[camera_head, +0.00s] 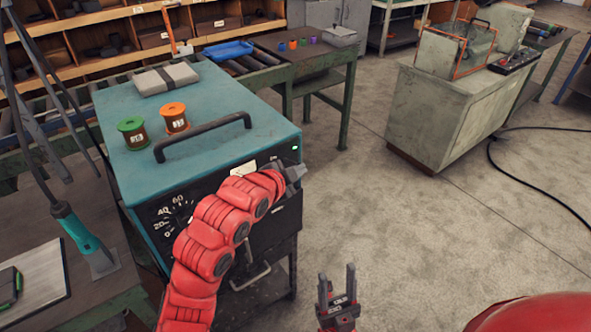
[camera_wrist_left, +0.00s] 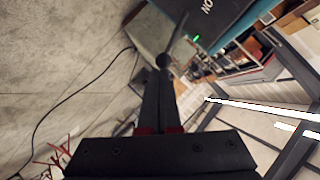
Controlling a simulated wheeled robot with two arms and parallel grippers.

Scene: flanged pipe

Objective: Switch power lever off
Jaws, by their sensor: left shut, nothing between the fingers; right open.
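The teal power unit (camera_head: 190,110) stands at the left with a black front panel, a dial and a lit green lamp (camera_head: 295,148). In the left wrist view, the power lever (camera_wrist_left: 176,38) is a thin dark rod with a ball knob (camera_wrist_left: 163,61), near the green lamp (camera_wrist_left: 196,37) and "ON" lettering. In the head view my red left arm hides it. My left gripper (camera_head: 293,173) is shut and empty at the panel's right side; its fingertips (camera_wrist_left: 162,76) appear right by the knob, contact unclear. My right gripper (camera_head: 337,284) is open and empty above the floor.
A green spool (camera_head: 133,133), an orange spool (camera_head: 174,117) and a black handle (camera_head: 202,136) are on the unit's top. A grey cabinet (camera_head: 450,115) stands at the right with a black cable on the floor. The floor (camera_head: 400,230) between is clear.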

